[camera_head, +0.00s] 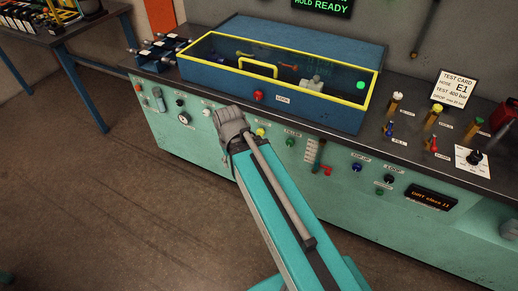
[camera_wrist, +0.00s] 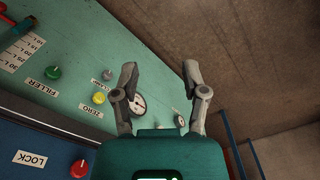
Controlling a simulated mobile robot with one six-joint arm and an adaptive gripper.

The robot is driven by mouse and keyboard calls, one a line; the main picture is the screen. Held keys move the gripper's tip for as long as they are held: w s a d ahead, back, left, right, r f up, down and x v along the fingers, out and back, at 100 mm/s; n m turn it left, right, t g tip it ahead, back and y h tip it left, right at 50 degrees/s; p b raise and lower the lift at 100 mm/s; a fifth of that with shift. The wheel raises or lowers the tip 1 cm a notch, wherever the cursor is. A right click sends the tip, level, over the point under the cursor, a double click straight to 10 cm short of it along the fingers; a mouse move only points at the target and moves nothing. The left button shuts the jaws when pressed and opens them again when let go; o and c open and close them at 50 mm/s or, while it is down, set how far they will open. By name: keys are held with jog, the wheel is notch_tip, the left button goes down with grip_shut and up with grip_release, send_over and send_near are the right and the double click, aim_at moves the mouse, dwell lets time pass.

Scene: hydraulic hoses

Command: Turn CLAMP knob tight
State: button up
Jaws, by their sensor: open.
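A small pale knob (camera_wrist: 107,74) sits on the teal front panel in the wrist view, beside a small label that seems to read CLAMP. It lies left of my gripper's left finger. In the head view a pale knob (camera_head: 206,112), probably the same one, shows just left of my gripper (camera_head: 232,122). The knob's turn angle is too small to read.
Near the pale knob are a yellow ZERO knob (camera_wrist: 99,98), a green FILLER knob (camera_wrist: 53,72) and a round gauge (camera_wrist: 137,104). A red LOCK knob (camera_head: 258,95) is on the blue yellow-framed case (camera_head: 330,110) above. The floor (camera_head: 90,200) at left is clear.

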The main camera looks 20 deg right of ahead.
jog(key=shift+a, duration=0.15)
jog(key=o, duration=0.5)
jog(key=shift+f, duration=0.2)
jog(key=shift+w+f+b, duration=0.1)
jog(key=shift+f+b, duration=0.1)
jog(key=shift+b, duration=0.2)
jog(key=w+d+f+n+t+h+b, duration=0.3)
jog(key=f+n+b, duration=0.6)
jog(key=b, duration=0.7)
jog(key=w+d+f+n+t+h+b, duration=0.4)
jog(key=w+f+n+h+b, duration=0.2)
jog(key=b, duration=1)
jog(key=w+d+f+n+t+h+b, duration=0.4)
jog(key=w+f+n+b, duration=0.4)
jog(key=f+n+b, duration=0.5)
jog(key=shift+w+d+f+n+h+b, duration=0.15)
jog(key=shift+f+n+h+b, duration=0.3)
jog(key=shift+f+b, duration=1.05)
jog(key=shift+w+d+r+b, duration=0.1)
jog(key=shift+w+r+b, duration=0.1)
jog(key=shift+r+b, duration=0.2)
